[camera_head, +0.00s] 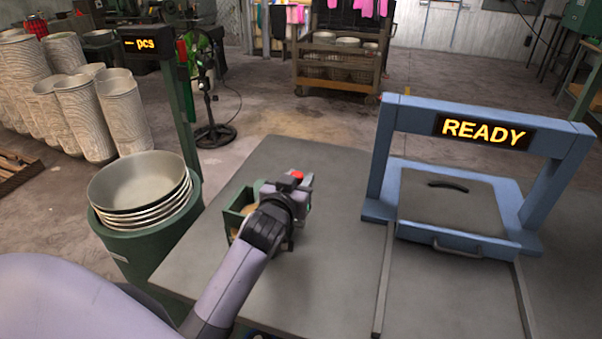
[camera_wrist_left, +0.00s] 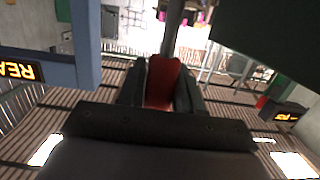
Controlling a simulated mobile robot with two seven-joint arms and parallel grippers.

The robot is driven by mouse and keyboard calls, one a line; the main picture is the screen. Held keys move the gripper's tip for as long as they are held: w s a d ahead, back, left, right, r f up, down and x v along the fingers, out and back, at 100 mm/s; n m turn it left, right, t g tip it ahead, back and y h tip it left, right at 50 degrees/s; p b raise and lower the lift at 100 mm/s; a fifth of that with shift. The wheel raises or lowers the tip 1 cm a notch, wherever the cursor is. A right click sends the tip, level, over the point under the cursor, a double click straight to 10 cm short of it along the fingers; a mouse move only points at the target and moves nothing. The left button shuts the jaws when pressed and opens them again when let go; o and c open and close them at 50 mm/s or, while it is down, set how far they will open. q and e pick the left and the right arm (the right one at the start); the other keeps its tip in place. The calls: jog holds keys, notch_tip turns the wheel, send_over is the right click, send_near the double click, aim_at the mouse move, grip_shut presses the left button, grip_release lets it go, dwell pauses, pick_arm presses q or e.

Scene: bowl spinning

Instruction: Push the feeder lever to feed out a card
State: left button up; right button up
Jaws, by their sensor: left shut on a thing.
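The feeder is a small green box (camera_head: 233,217) on the grey table, with something tan inside it; my left arm hides much of it. The red lever handle (camera_head: 297,174) shows at the top of my left gripper (camera_head: 296,187). In the left wrist view the red handle (camera_wrist_left: 160,82) sits between the two dark fingers of the gripper (camera_wrist_left: 160,95), which is shut on it. A grey metal rod (camera_wrist_left: 173,35) runs on from the handle. No fed-out card can be made out. My right gripper is not in view.
A blue press frame (camera_head: 378,160) with a READY sign (camera_head: 484,132) stands on the table (camera_head: 300,290) at right. A stack of metal bowls (camera_head: 140,180) sits in a green bin (camera_head: 195,222) at left, beside a post with a "pcs" display (camera_head: 147,43). The table between feeder and press is clear.

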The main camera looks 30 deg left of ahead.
pick_arm(q)
jog(key=shift+s+d+f, duration=0.15)
jog(key=shift+s, duration=0.4)
jog(key=shift+s+d+f, duration=0.1)
jog(key=shift+s+d, duration=0.05)
jog(key=shift+s, duration=0.4)
jog(key=shift+s+d+f, duration=0.15)
jog(key=shift+s, duration=0.4)
jog(key=o, duration=1.6)
